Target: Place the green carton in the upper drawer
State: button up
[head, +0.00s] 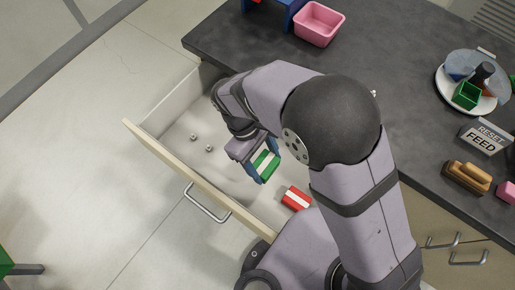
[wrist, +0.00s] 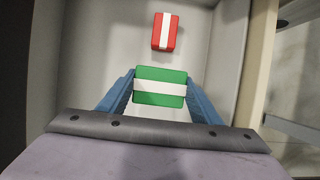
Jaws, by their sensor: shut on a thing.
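The green carton (head: 265,163) has a white band across it. My gripper (head: 262,162) is shut on it, with a blue finger on either side. The wrist view shows the green carton (wrist: 160,86) between the blue fingers of my gripper (wrist: 160,88). The open upper drawer (head: 165,155) lies below, pulled out from the counter. The carton is over the drawer's inside; its height above the floor of the drawer is hard to tell. My arm hides part of the drawer.
A red carton with a white band (head: 296,198) lies in the drawer, also in the wrist view (wrist: 165,32). Two small metal pieces (head: 201,143) lie on the drawer floor. The counter holds a pink bin (head: 318,23), a plate (head: 487,103), a sign (head: 485,138) and a brush (head: 467,177).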

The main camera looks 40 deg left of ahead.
jog(key=shift+f, duration=5.15)
jog(key=shift+f, duration=0.2)
jog(key=o, duration=1.1)
jog(key=shift+r, duration=0.15)
jog(key=v, duration=1.2)
jog(key=shift+r+b, duration=0.1)
jog(key=shift+b, duration=0.2)
